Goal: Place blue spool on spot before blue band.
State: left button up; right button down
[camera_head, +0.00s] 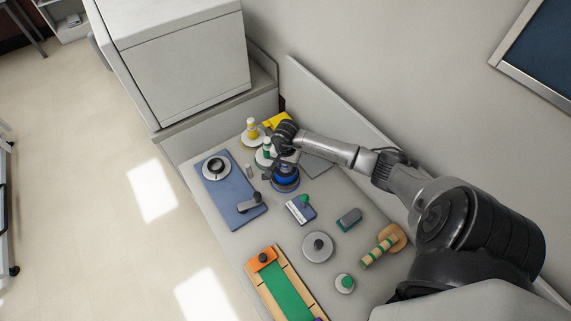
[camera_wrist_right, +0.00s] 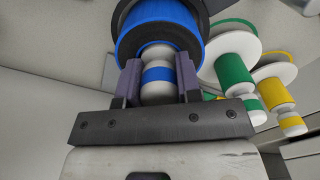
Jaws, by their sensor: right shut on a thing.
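The blue spool (camera_head: 285,181) has a dark flange and a white knob with a blue band (camera_wrist_right: 157,75). My right gripper (camera_head: 287,160) is over it, with its jaws shut on the knob. The wrist view shows the spool's blue winding (camera_wrist_right: 158,25) just beyond the fingers. In the head view the spool is at or just above the table; I cannot tell whether it touches. I cannot make out a separate marked spot; the gripper and spool cover part of that area. My left gripper is not in view.
A green spool (camera_head: 264,158) and a yellow spool (camera_head: 251,133) stand close beside, left of the gripper. A blue board (camera_head: 231,197) with a grey ring lies left. A small blue-and-white block (camera_head: 299,209), a grey disc (camera_head: 317,247) and a green-topped track (camera_head: 285,291) lie nearer.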

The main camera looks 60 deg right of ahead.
jog(key=c, duration=0.8)
grip_release()
jog(key=shift+f, duration=0.1)
jog(key=shift+r+p, duration=0.3)
jog(key=shift+p, duration=0.05)
notch_tip(320, 180, up, 10)
jog(key=p, duration=0.6)
jog(key=shift+r+p, duration=0.6)
jog(key=shift+r, duration=0.2)
